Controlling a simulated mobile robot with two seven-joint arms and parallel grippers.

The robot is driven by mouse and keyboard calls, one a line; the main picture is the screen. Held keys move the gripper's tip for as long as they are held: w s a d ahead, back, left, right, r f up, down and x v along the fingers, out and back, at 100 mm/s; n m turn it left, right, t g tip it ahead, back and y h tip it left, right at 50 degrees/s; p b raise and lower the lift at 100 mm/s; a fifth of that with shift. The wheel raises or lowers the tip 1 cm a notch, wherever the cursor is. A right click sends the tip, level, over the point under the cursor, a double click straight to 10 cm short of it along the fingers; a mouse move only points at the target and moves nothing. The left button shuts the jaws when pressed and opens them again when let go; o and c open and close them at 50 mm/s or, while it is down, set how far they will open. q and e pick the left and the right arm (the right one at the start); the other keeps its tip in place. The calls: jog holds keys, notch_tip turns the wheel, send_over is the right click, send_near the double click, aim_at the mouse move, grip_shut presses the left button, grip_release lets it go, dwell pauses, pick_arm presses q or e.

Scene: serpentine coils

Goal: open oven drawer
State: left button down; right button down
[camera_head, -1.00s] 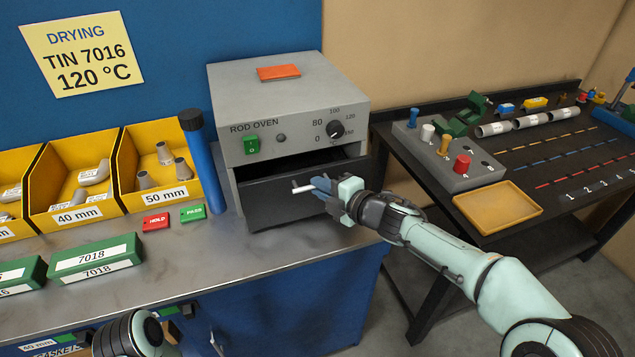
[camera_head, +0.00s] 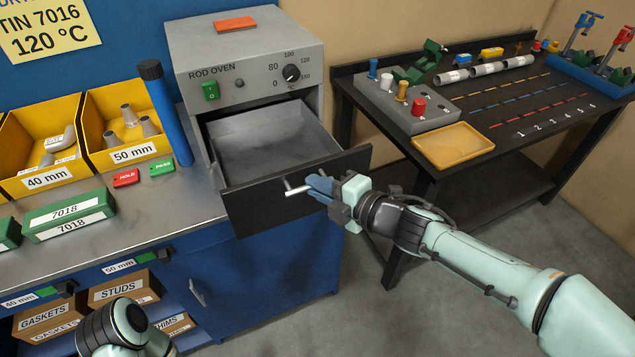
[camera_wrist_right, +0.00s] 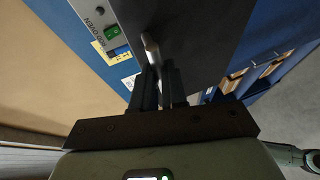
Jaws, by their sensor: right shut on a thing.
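The grey rod oven (camera_head: 245,55) stands on the metal bench. Its drawer (camera_head: 270,142) is pulled well out, and the grey interior shows and looks empty. The dark drawer front (camera_head: 262,205) carries a pale bar handle (camera_head: 297,188). My right gripper (camera_head: 318,186) is shut on the handle. In the right wrist view the handle (camera_wrist_right: 151,48) passes between the fingers (camera_wrist_right: 160,85), close to the dark drawer front (camera_wrist_right: 195,45). My left gripper is out of view; only part of my left arm shows at the bottom of the head view.
An orange block (camera_head: 235,24) lies on the oven. A blue capped tube (camera_head: 167,115) and yellow bins (camera_head: 125,125) stand to its left. A dark table (camera_head: 470,185) with a yellow tray (camera_head: 452,146) stands right. Open floor lies before the drawer.

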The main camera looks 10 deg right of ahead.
jog(key=c, duration=1.2)
grip_release()
jog(key=shift+o, duration=0.2)
jog(key=p+v, duration=0.3)
jog(key=v, duration=1)
jog(key=shift+s, duration=0.15)
jog(key=shift+d, duration=0.15)
